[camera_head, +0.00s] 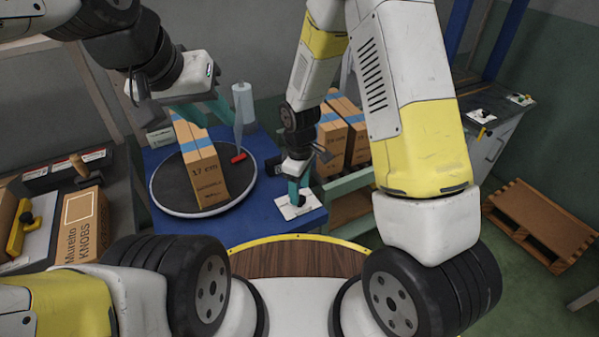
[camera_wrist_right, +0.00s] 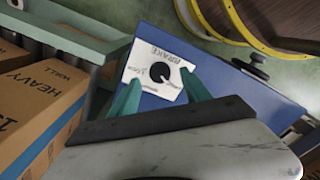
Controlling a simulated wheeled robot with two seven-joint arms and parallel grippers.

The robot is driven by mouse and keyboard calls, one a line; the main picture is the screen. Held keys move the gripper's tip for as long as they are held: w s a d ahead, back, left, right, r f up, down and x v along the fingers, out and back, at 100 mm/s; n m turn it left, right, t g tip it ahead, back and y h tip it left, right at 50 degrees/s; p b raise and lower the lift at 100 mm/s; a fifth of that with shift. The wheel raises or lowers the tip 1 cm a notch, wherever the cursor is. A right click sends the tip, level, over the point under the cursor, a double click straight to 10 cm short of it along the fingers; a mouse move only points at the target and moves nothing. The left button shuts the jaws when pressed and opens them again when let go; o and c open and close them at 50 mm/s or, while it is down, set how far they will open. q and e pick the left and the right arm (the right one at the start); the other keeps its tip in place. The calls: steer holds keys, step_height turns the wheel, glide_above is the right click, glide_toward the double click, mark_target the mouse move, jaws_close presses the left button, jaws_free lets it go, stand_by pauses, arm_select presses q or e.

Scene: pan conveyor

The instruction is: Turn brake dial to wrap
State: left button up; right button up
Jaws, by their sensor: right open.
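The brake dial (camera_wrist_right: 159,72) is a round black knob on a white plate (camera_wrist_right: 140,62) printed "BRAKE". The plate lies at the right front corner of the blue table (camera_head: 262,215). The smaller print, and where the knob points, are too small to read. My right gripper (camera_head: 299,192) is open over the dial, its teal fingers on either side of the knob. In the wrist view it is not clear whether the fingers touch the knob. My left gripper (camera_head: 208,116) is open above the back of the turntable, behind the carton (camera_head: 206,172).
The carton stands upright on a round turntable (camera_head: 170,192). A red piece (camera_head: 239,157) is by the turntable's right edge and a pale roll (camera_head: 244,100) stands behind. More cartons (camera_head: 340,125) stand to the right. A bench at left holds a knob box (camera_head: 84,228).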

steer(key=shift+f, duration=1.5)
jaws_close()
steer(key=m, duration=0.5)
steer(key=shift+m, duration=0.3)
steer(key=m, duration=0.5)
steer(key=shift+m, duration=0.7)
